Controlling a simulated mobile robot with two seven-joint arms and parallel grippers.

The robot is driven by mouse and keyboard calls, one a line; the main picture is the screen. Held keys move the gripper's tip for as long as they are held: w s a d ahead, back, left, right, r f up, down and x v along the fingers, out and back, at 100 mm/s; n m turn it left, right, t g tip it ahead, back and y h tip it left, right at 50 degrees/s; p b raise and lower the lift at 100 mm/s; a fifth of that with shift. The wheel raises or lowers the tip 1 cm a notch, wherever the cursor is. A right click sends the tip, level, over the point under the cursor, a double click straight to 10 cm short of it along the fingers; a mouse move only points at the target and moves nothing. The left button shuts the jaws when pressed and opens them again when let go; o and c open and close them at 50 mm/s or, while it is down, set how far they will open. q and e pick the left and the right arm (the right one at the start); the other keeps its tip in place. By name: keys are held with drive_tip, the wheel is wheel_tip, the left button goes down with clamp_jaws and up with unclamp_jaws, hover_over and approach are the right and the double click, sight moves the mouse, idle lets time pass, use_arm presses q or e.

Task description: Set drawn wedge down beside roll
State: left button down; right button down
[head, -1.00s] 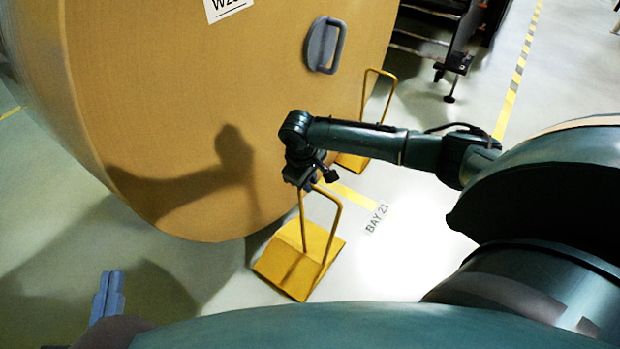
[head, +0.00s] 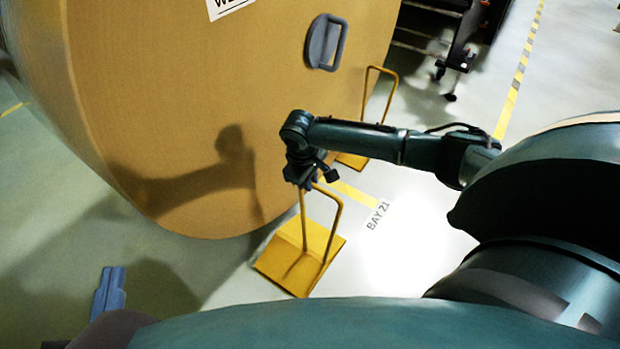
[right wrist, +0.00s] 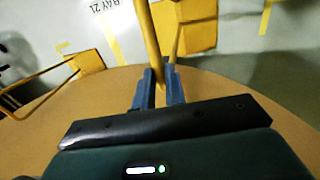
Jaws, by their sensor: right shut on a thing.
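The drawn wedge (head: 284,266) is yellow with a tall bar handle, low in front of the roll's near face. Whether its base touches the floor I cannot tell. My right gripper (head: 304,185) is shut on the top of its handle; in the right wrist view the handle bar (right wrist: 152,45) runs between the fingers (right wrist: 159,92). The big brown kraft roll (head: 190,110) stands behind. A second yellow wedge (head: 351,161) sits at the roll's right side. My left gripper (head: 108,291) is at lower left, away from the wedge; its opening is unclear.
A grey handle (head: 325,42) sits on the roll's face. A floor label "BAY 21" (head: 378,215) and a yellow floor stripe lie right of the held wedge. A dark wheeled rack (head: 440,40) stands at the back. The floor right of the wedge is clear.

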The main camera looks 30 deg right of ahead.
use_arm(q)
drive_tip(key=shift+f, duration=0.1)
use_arm(e)
drive_tip(key=shift+w+f, duration=0.1)
drive_tip(key=shift+f, duration=0.05)
